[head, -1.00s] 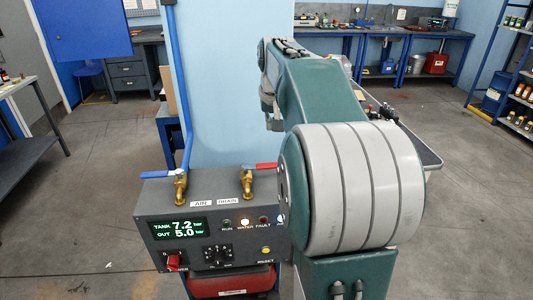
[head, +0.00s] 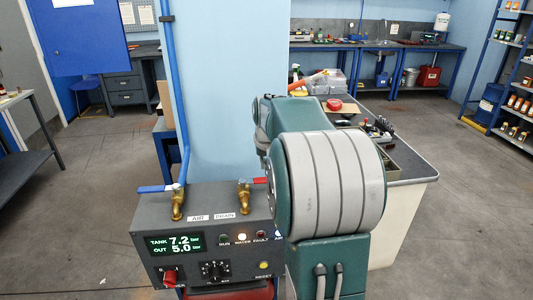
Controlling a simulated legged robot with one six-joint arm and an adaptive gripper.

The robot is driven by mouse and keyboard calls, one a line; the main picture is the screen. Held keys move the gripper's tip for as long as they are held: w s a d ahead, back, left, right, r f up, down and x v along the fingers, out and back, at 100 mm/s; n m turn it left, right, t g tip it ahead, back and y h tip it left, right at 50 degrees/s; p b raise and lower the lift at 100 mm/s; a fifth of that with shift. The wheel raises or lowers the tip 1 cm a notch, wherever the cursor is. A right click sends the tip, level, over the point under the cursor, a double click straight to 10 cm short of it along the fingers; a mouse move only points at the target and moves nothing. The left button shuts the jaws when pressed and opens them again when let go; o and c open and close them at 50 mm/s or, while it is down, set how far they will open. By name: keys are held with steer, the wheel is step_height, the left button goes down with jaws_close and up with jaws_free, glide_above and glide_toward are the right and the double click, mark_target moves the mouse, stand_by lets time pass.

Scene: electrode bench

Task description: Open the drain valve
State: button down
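The drain valve (head: 244,196) is a brass tap on top of a grey control box (head: 200,226), above the right-hand label, DRAIN (head: 225,216). Its red lever (head: 261,181) points right, roughly level, and its far end comes close to or behind my arm. A second brass valve (head: 178,204), above the AIR label (head: 198,218), has a blue lever (head: 156,189) pointing left. My arm's large green and grey joint stands right of the drain valve and covers the box's right edge. My gripper does not show; the arm links hide the area beyond them.
The display (head: 175,244) reads TANK 7.2 and OUT 5.0 bar. A blue pipe (head: 178,90) rises from the air valve. A bench (head: 412,170) with tools stands behind my arm. The floor at the left is clear.

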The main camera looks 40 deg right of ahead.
mark_target(260, 180)
steer(key=shift+s+a+r, duration=0.1)
steer(key=shift+s+a, duration=0.45)
steer(key=shift+s, duration=0.35)
steer(key=shift+s+a+r, duration=0.1)
steer(key=shift+s+a, duration=0.45)
steer(key=shift+s, duration=0.3)
